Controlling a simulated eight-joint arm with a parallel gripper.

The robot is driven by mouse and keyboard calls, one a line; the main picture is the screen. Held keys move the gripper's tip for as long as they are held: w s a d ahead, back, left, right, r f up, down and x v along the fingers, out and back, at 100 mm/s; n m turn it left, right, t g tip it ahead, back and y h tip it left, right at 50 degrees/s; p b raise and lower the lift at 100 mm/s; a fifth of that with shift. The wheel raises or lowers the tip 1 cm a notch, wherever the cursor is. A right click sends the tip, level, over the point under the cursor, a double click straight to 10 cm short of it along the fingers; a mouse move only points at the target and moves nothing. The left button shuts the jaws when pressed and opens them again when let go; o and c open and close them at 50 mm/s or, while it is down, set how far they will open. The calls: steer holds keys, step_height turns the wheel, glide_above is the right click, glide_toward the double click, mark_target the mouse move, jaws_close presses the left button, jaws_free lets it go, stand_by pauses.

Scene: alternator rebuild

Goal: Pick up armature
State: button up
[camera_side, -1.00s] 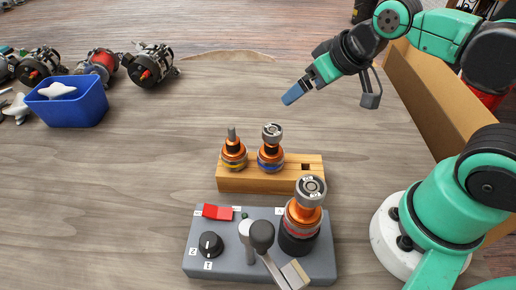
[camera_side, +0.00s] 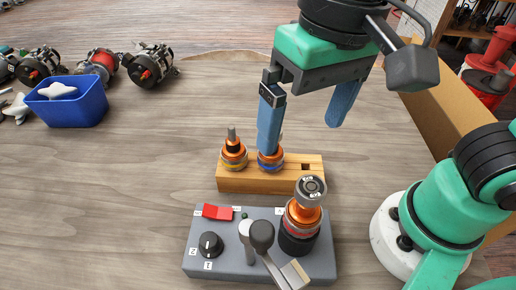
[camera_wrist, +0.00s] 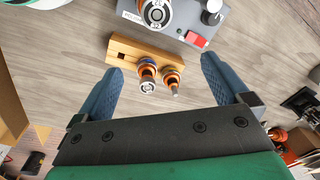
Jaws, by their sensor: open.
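Three copper-orange armatures are in view. One with a yellow ring and bare shaft (camera_side: 233,156) stands in the wooden block (camera_side: 240,184). Beside it stands one with a blue ring (camera_side: 270,163), its top hidden by my finger in the side view. My gripper (camera_side: 301,138) is open and empty, above the block. In the wrist view, both block armatures, bearing-topped (camera_wrist: 147,78) and bare-shafted (camera_wrist: 171,79), lie between my fingers (camera_wrist: 163,66) in the picture. I see no contact.
The tester has levers, a black knob (camera_side: 210,244) and a red switch (camera_side: 217,212). A blue bin (camera_side: 68,108) holding a white part and several alternators (camera_side: 150,64) sit at the left. A cardboard box (camera_side: 420,106) stands at the right. The table's middle left is clear.

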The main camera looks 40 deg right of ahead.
mark_target(311, 186)
steer(key=s, duration=0.1)
steer(key=s+a, duration=0.1)
steer(key=s, duration=0.1)
steer(key=shift+s+a+f+m+g+h, duration=0.1)
steer(key=shift+a+f+m+g+h, duration=0.05)
steer(key=shift+a+m+g+h, duration=0.2)
step_height(311, 186, down, 4)
steer(key=shift+d+r, duration=0.1)
steer(key=shift+f, duration=3.05)
jaws_close()
